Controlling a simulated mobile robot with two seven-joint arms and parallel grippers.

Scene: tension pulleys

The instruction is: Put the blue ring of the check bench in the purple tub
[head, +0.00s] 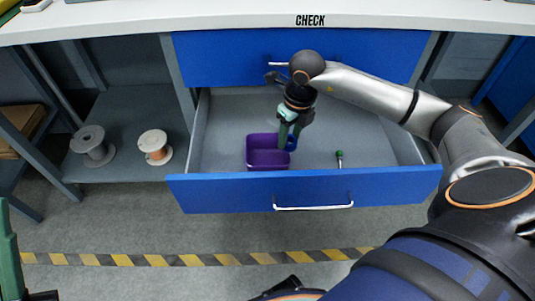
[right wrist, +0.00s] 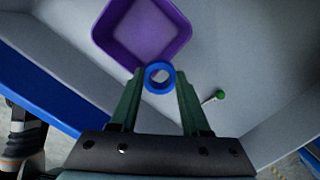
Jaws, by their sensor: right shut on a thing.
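The purple tub (head: 267,165) stands in the open drawer under the bench marked CHECK; it also shows at the top of the right wrist view (right wrist: 143,30). My right gripper (head: 288,144) reaches down into the drawer at the tub's right side. In the right wrist view its green fingers are shut on the blue ring (right wrist: 160,66), which is close beside the tub's rim. The ring also shows partly behind the fingers in the head view (head: 293,143). My left gripper (head: 10,255) shows only in part at the left edge; its opening cannot be seen.
The blue-fronted drawer (head: 230,192) is pulled out, with free floor around the tub. A small green-headed item (head: 339,155) lies in it to the right. Two spools (head: 92,143) (head: 155,146) stand on the shelf at left. A closed blue drawer (head: 225,60) is above.

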